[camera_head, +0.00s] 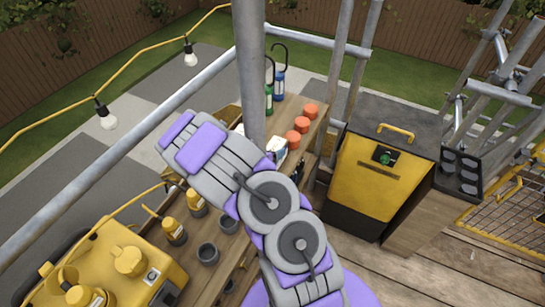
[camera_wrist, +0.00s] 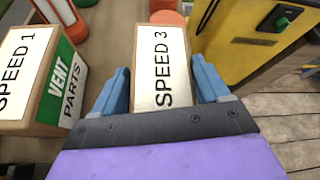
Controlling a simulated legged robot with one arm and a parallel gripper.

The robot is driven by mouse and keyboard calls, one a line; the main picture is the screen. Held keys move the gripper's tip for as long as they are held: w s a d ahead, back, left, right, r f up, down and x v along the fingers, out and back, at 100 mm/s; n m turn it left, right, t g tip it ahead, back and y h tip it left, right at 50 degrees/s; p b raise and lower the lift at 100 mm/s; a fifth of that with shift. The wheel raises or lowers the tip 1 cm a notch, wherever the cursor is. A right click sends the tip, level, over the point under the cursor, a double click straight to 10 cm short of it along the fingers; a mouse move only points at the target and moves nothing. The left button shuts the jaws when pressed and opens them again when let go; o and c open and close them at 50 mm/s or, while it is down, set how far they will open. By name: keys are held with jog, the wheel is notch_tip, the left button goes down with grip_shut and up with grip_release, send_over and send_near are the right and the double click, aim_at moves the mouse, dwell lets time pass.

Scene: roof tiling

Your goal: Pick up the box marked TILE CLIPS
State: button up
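In the wrist view, a box (camera_wrist: 160,75) with a white top marked SPEED 3 lies between the two blue fingers of my gripper (camera_wrist: 158,88). The fingers are apart, one on each side of the box, with a narrow gap seeming to show at the left. I cannot tell whether either finger touches it. A second box (camera_wrist: 30,72), marked SPEED 1 on top and VENT PARTS on a green side, stands to the left. No TILE CLIPS marking is visible; the near side of the SPEED 3 box is hidden by my gripper. In the head view, my arm and a pole hide most of this area.
Several orange-topped items (camera_head: 302,125) stand on the wooden bench beyond the pole (camera_head: 249,70). A yellow and black cabinet (camera_head: 372,175) stands right of the bench. Yellow bottles (camera_head: 174,231), dark cups (camera_head: 208,253) and a yellow machine (camera_head: 110,262) are at lower left.

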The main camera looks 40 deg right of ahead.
jog(key=shift+d+f, duration=0.1)
jog(key=shift+d, duration=0.15)
jog(key=shift+c, duration=0.7)
jog(key=shift+d, duration=0.15)
jog(key=c, duration=0.3)
jog(key=shift+a, duration=0.45)
jog(key=c, duration=0.5)
jog(key=shift+c, duration=0.4)
